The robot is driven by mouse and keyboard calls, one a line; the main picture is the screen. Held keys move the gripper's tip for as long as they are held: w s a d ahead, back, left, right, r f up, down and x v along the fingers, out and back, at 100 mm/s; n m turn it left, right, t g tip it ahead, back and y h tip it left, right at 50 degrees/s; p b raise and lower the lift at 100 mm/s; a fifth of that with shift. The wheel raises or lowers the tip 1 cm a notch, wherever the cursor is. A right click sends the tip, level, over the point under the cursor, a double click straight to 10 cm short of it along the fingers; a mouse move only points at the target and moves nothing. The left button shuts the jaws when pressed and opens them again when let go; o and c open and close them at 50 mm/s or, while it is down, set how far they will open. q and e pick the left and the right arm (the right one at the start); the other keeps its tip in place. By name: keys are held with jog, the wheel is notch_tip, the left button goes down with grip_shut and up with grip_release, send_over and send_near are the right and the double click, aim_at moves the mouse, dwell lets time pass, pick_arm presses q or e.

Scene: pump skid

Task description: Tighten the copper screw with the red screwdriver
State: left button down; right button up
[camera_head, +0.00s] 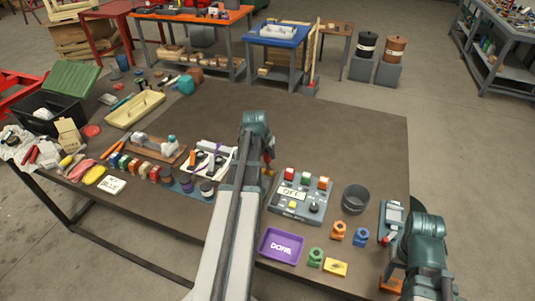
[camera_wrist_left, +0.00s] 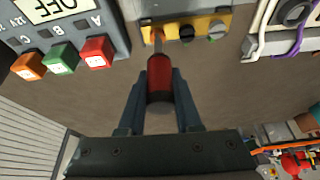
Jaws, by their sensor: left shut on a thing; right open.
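My left gripper (camera_wrist_left: 160,112) is shut on the red screwdriver (camera_wrist_left: 160,78), around its handle. The shaft points up the left wrist view, onto or just over the left part of a yellow screw block (camera_wrist_left: 202,26). The block shows a black screw (camera_wrist_left: 187,32) and a grey screw (camera_wrist_left: 217,30). The copper screw is not clearly distinct; it seems to be at or behind the shaft's tip. I cannot tell whether the tip touches it. In the head view, my left wrist largely hides the tool and block. My right gripper (camera_head: 418,208) is at the right, its fingers hardly visible.
A grey control box (camera_head: 318,208) with coloured buttons stands close right of the block. A white-framed cable fixture (camera_head: 222,152) is close on its left. The table's far middle is clear.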

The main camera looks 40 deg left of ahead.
pick_arm(q)
jog(key=shift+m, duration=0.3)
jog(key=shift+r, duration=0.1)
jog(key=shift+r+p, duration=2.45)
jog(key=shift+p, duration=0.05)
